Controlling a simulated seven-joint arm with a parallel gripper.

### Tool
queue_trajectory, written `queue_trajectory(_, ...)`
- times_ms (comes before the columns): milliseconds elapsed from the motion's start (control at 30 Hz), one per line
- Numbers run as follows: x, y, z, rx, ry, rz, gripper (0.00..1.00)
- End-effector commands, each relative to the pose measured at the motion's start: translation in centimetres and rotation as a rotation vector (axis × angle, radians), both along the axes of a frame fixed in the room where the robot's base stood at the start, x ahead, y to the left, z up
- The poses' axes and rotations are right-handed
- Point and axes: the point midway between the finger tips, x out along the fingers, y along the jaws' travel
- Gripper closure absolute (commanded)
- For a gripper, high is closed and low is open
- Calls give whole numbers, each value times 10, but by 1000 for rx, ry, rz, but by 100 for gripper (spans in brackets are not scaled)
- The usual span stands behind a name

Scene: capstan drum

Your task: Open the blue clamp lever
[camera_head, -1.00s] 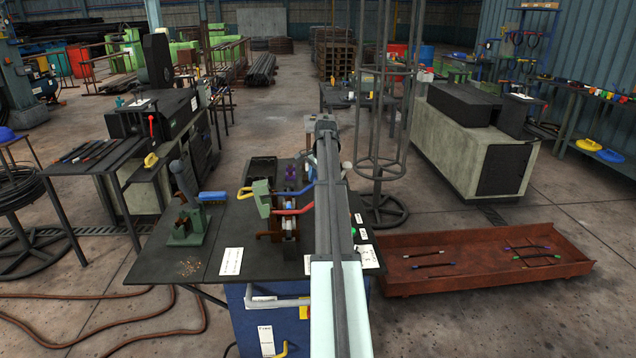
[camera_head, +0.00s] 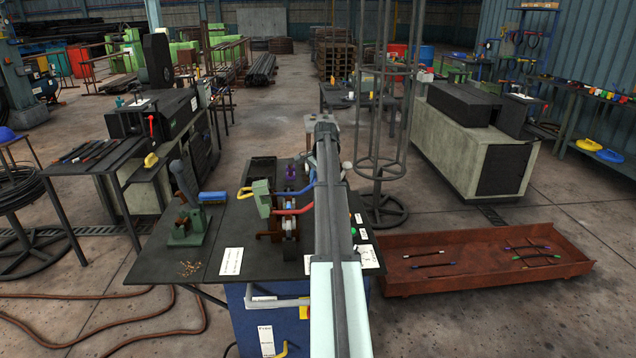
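The blue clamp lever (camera_head: 297,191) is a short blue bar on the machine in the middle of the black table, partly hidden at its right end by my arm. A red lever (camera_head: 291,210) lies just in front of it and a yellow lever (camera_head: 245,193) points left. A green block (camera_head: 261,188) sits between the yellow and red levers. My arm runs up the picture just right of the levers. My gripper is hidden behind the arm, so I cannot see its fingers or whether it touches the blue lever.
The black table (camera_head: 205,257) also bears a green hand press (camera_head: 187,225), a blue brush-like block (camera_head: 213,197) and white label cards (camera_head: 232,261). A rusty tray (camera_head: 480,272) lies on the floor to the right. A dark round-ringed stand (camera_head: 380,213) rises behind the table.

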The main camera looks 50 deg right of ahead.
Motion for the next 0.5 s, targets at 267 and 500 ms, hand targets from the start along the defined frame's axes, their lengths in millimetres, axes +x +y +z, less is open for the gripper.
queue_trajectory(267,0,0,0,0,0,0,100)
queue_trajectory(500,2,1,5,-20,19,1,100)
